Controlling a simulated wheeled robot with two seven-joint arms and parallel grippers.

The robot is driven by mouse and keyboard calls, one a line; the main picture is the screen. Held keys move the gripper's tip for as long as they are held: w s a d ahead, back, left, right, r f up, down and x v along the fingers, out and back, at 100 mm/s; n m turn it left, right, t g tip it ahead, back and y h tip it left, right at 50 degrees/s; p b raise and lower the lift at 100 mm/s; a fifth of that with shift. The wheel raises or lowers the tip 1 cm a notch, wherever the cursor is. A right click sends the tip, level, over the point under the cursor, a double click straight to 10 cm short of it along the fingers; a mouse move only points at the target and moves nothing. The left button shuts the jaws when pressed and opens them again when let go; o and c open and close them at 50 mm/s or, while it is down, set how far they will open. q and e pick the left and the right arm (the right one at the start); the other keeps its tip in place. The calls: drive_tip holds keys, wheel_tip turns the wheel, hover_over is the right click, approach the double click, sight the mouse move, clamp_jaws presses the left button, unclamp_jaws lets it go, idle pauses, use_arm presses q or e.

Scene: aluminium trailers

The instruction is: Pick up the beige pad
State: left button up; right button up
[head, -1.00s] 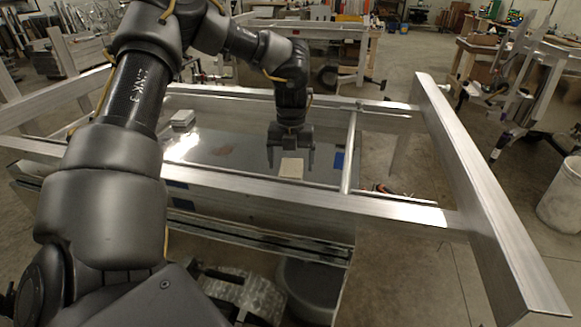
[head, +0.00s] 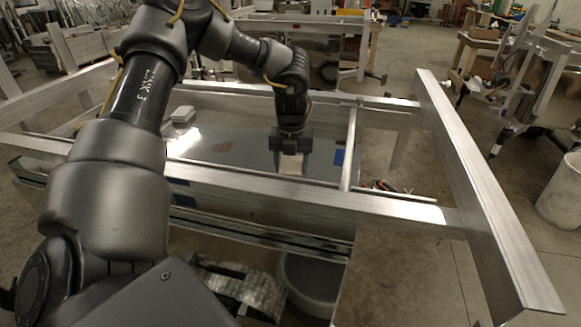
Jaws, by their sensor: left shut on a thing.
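The beige pad (head: 290,165) is on the shiny metal surface (head: 235,153) inside the trailer frame, near the right end of that surface. My left gripper (head: 290,160) points down at it from above, and its fingers are closed on the pad's sides. The gripper covers the upper part of the pad, and only its near part shows. I cannot tell whether the pad is off the surface. My right gripper is not in view.
A light grey block-like stack (head: 182,115) lies at the back left of the surface. A blue patch (head: 339,157) is to the right of the gripper.

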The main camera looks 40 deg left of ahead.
sight(291, 166)
use_arm(q)
wheel_tip(291, 166, up, 9)
drive_tip(key=b, duration=0.3)
drive_tip(key=shift+r, duration=0.5)
